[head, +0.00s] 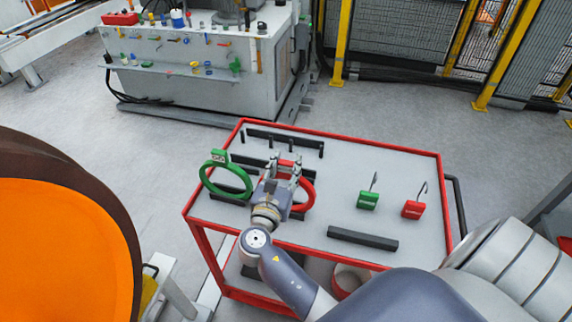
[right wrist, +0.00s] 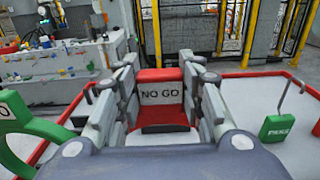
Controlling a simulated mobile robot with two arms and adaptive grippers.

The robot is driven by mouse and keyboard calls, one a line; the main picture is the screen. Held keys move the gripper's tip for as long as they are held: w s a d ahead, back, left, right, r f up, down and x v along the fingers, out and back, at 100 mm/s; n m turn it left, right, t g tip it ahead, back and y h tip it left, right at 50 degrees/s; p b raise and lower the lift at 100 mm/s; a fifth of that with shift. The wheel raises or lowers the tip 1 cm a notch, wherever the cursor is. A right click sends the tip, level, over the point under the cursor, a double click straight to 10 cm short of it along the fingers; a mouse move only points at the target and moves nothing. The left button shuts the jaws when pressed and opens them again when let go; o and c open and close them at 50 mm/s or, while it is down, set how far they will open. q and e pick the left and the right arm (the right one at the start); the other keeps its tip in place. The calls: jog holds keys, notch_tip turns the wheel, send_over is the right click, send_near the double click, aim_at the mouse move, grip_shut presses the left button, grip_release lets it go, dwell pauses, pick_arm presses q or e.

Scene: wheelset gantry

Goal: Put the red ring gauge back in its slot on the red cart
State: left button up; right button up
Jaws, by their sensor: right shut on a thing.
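The red ring gauge (head: 308,190) is over the left part of the red cart (head: 330,133), partly hidden behind my right gripper (head: 284,168). In the right wrist view my right gripper (right wrist: 163,80) is shut on its red block (right wrist: 160,75), which carries a "NO GO" plate. The ring part is hidden there by the gripper. The green ring gauge (head: 226,178) stands upright just left of my gripper, and part of it shows in the right wrist view (right wrist: 30,135). I cannot tell whether the red ring touches a slot. My left gripper is not in view.
Dark slotted bars (head: 362,239) lie on the cart top. A green hooked gauge (head: 368,200) and a red hooked gauge (head: 413,208) stand at the right. A large orange wheel (head: 60,250) is at the left. The cart's middle is clear.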

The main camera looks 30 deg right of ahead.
jog(key=shift+f, duration=0.45)
jog(key=o, duration=1.2)
jog(key=v, duration=1.2)
